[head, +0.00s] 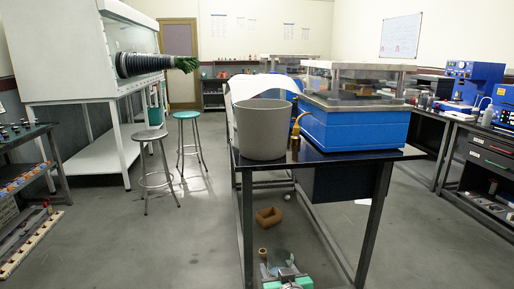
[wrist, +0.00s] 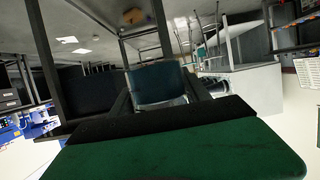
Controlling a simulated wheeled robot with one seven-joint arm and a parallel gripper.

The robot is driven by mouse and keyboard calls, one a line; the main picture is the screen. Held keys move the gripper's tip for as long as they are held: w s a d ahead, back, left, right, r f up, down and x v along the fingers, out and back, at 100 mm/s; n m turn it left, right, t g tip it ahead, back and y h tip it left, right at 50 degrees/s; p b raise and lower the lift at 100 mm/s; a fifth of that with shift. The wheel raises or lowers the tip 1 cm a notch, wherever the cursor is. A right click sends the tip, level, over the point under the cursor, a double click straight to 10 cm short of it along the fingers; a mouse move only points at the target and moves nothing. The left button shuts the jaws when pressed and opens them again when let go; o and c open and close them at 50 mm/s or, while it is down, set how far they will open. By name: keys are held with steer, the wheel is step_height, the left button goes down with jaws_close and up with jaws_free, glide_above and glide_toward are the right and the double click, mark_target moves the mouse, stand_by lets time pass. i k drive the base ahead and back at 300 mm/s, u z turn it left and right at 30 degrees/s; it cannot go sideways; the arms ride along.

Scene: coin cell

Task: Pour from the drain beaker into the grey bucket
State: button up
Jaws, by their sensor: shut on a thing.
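The grey bucket (head: 262,129) stands upright and open at the top, at the left end of the dark bench. Its inside is mostly hidden. My gripper (head: 284,270) is low at the bottom of the head view, below the bench top and on the near side of it. It is shut on the drain beaker (head: 280,257), which looks like clear, teal-tinted glass. The beaker (wrist: 158,88) also shows between the dark fingers in the wrist view. I cannot make out any liquid in it or its exact tilt.
The dark bench (head: 335,155) carries a blue machine (head: 355,130) right of the bucket, with a small brown bottle (head: 295,143) between them. A brown block (head: 268,216) lies on the floor under the bench. Two stools (head: 153,170) stand left. The floor between them and the bench is clear.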

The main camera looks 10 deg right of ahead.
mark_target(262, 124)
steer(key=u, duration=1.65)
steer(key=i, duration=1.35)
steer(key=z, duration=1.15)
